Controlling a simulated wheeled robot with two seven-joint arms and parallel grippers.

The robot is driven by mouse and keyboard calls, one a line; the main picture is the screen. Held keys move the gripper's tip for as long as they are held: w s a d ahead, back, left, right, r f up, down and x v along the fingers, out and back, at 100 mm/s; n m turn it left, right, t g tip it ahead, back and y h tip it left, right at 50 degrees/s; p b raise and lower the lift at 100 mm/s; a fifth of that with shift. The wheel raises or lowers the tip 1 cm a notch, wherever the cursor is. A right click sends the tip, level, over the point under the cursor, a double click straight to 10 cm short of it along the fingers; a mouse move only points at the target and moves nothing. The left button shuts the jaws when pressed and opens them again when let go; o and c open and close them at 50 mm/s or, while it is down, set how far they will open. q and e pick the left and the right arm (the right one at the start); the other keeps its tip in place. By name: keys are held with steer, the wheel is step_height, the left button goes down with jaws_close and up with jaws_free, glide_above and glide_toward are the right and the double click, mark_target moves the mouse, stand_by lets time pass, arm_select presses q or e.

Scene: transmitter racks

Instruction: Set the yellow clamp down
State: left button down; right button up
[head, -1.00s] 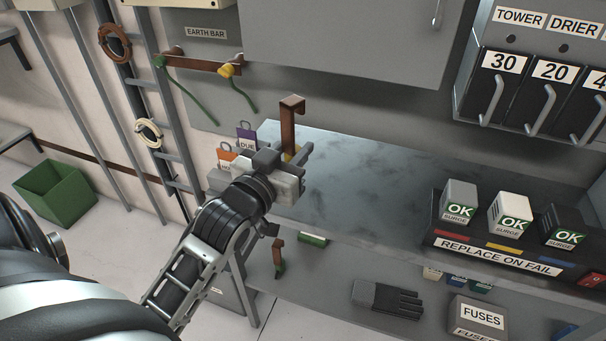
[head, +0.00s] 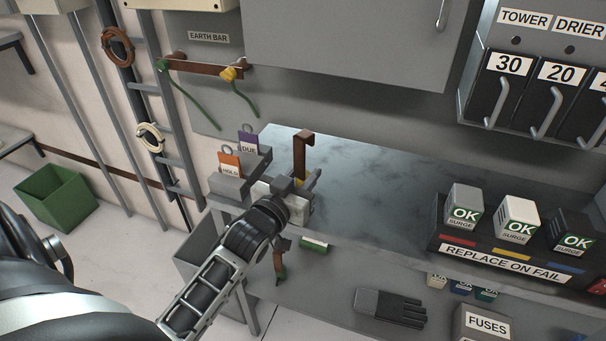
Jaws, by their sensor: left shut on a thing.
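My left gripper (head: 307,183) is over the left end of the grey bench top (head: 385,185). It is shut on the yellow clamp, of which only a small yellow patch (head: 299,182) shows between the fingers. A brown hooked bar (head: 303,152) stands up from the same spot. My gripper hides the rest of the clamp, and I cannot tell whether it touches the bench. Another yellow clamp (head: 229,74) with a green cable is on the earth bar (head: 203,68) on the back wall. My right gripper is not in view.
Orange HOLD (head: 229,164) and purple DUE (head: 248,143) tags stand just left of my gripper. The bench middle is clear. A rack of surge blocks (head: 497,253) is at right. A glove (head: 390,306) and a FUSES box (head: 485,325) are on the lower shelf.

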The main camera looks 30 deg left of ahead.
arm_select(q)
steer(key=c, duration=1.1)
jaws_free()
steer(key=shift+f, duration=0.1)
steer(key=shift+o, duration=0.2)
steer(key=shift+r, duration=0.25)
steer(key=s+d, duration=0.1)
steer(key=s, duration=1.1)
steer(key=s+d+f+m+g+h, duration=0.1)
steer(key=s+d+f+g+h, duration=0.1)
steer(key=d+f, duration=0.4)
steer(key=s+d+f+m+g+h, duration=0.2)
steer(key=s+d+f+g+h, duration=0.1)
steer(key=d+f, duration=0.4)
steer(key=shift+s+d+g, duration=0.55)
steer(key=shift+d+g, duration=0.55)
steer(key=shift+d, duration=0.15)
